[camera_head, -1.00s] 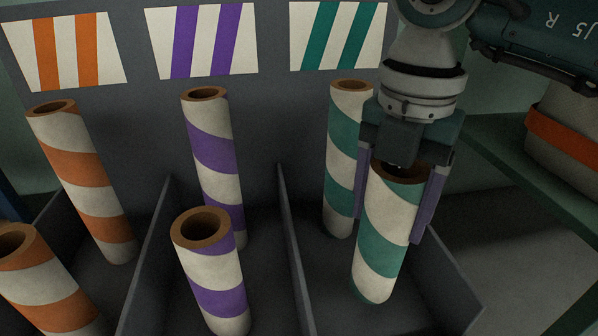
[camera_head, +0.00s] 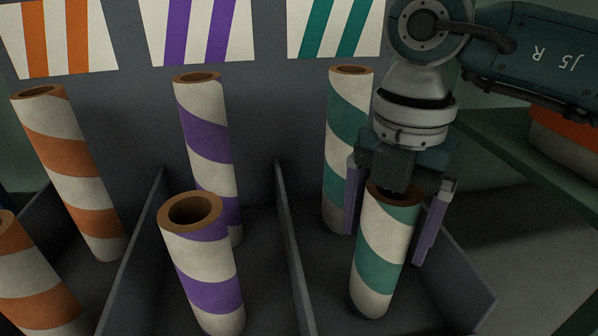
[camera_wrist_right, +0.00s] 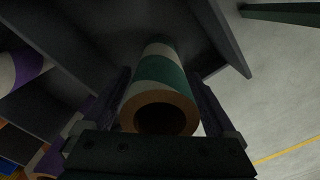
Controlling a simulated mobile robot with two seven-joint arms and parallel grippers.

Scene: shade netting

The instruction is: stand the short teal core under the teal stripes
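The short teal core (camera_head: 382,250), white with a teal spiral band, stands upright in the right-hand compartment, in front of the tall teal core (camera_head: 345,150). Its lower end appears to rest on the compartment floor. The panel with teal stripes (camera_head: 335,28) is on the wall above this compartment. My right gripper (camera_head: 392,225) points down over the core, one finger on each side, open with gaps beside it. In the right wrist view the core's brown hollow end (camera_wrist_right: 160,115) lies between the fingers. My left gripper is not in view.
Purple cores (camera_head: 205,265) stand in the middle compartment and orange cores (camera_head: 70,165) at the left, under matching striped panels. Thin grey dividers (camera_head: 292,235) separate the compartments. A green shelf (camera_head: 535,165) with an orange-banded object is at the right.

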